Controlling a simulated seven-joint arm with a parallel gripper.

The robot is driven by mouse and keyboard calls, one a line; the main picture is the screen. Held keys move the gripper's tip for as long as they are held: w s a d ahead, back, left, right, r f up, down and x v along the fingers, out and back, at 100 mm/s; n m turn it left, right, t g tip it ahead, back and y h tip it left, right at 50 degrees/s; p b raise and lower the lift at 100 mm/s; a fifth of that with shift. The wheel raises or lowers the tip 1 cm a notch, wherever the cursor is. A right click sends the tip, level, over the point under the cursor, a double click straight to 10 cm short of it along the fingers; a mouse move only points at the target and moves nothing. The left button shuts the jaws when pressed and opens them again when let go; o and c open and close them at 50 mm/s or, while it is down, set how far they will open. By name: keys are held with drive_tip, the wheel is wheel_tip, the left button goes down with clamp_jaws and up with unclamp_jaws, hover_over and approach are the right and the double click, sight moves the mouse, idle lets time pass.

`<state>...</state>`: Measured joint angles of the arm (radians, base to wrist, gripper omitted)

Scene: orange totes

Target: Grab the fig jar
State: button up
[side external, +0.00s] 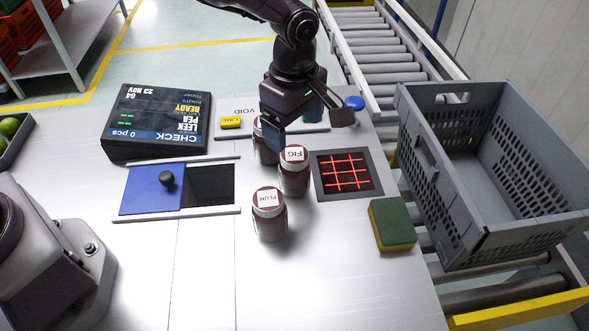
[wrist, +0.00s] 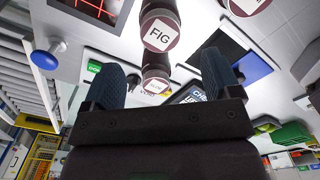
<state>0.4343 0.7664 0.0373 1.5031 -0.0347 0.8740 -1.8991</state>
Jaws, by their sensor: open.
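The fig jar (side external: 294,183) is a dark-red jar with a white FIG lid label, upright on the table between two similar jars. In the wrist view the fig jar (wrist: 161,34) is at the top, centred ahead of the fingers. The plum jar (side external: 270,222) stands nearer the camera. My gripper (side external: 309,127) is above and behind the fig jar. In the wrist view my gripper (wrist: 162,66) has its blue fingers apart, with nothing held.
A red-lit grid panel (side external: 346,188) lies right of the fig jar. A green-yellow sponge (side external: 392,225) and a grey crate (side external: 425,160) are farther right. A blue sliding cover (side external: 150,192) and a display (side external: 158,120) are left. The front table is clear.

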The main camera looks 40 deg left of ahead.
sight(295, 154)
wheel_tip(295, 154, down, 7)
drive_tip(key=shift+f, duration=0.2)
drive_tip(key=shift+d+r, duration=0.1)
drive_tip(key=c, duration=1.2)
